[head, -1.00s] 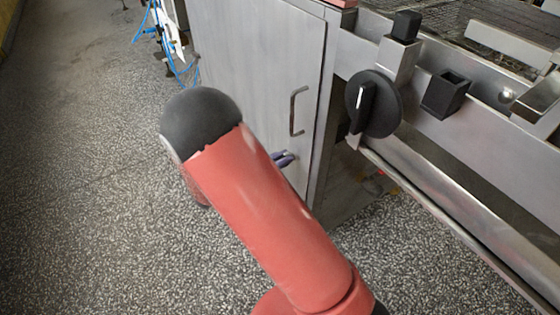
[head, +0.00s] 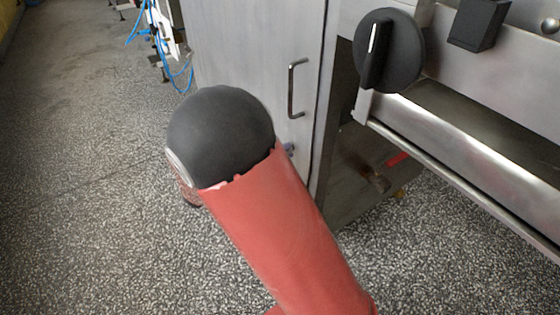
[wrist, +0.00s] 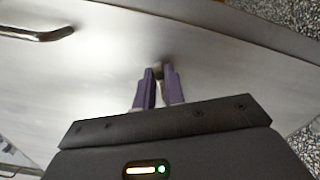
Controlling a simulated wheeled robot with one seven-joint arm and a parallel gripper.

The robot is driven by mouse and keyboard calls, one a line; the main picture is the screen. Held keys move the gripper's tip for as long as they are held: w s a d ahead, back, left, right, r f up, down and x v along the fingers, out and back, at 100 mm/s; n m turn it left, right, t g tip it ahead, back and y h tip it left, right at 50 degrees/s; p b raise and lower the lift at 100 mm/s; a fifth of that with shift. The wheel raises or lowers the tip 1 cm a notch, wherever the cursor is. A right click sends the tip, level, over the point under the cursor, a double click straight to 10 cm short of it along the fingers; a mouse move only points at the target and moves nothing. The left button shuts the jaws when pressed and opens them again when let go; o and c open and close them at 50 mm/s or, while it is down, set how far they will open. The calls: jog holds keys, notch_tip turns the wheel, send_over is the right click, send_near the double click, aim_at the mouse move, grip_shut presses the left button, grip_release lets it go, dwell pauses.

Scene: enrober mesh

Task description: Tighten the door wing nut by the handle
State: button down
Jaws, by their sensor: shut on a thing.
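The door wing nut (wrist: 158,67) is a small brass-coloured piece on the grey metal door in the wrist view. My gripper (wrist: 159,74) has purple fingers, shut on the wing nut from both sides; the fingers cover most of it. The bent metal door handle (wrist: 40,34) is to the left of my gripper in the wrist view. In the head view the handle (head: 292,88) stands upright on the door (head: 245,55). There my red arm hides nearly all of my gripper, and the wing nut cannot be made out.
A black rotary knob (head: 390,50) sits on the machine frame right of the door. A metal rail (head: 460,175) runs low to the right. Blue hoses (head: 153,30) hang at the far left. The speckled floor (head: 90,180) at left is clear.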

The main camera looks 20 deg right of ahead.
jog(key=m+b, duration=0.1)
jog(key=f+m+b, duration=0.1)
jog(key=m+b, duration=0.1)
jog(key=shift+s+b, duration=0.1)
jog(key=shift+b, duration=0.2)
jog(key=shift+m+b, duration=0.9)
jog(key=shift+m, duration=0.1)
jog(key=c, duration=1.5)
grip_release()
jog(key=shift+r, duration=0.1)
jog(key=v, duration=0.7)
jog(key=shift+s+a+p, duration=0.1)
jog(key=shift+a+p, duration=0.2)
jog(key=shift+d, duration=0.1)
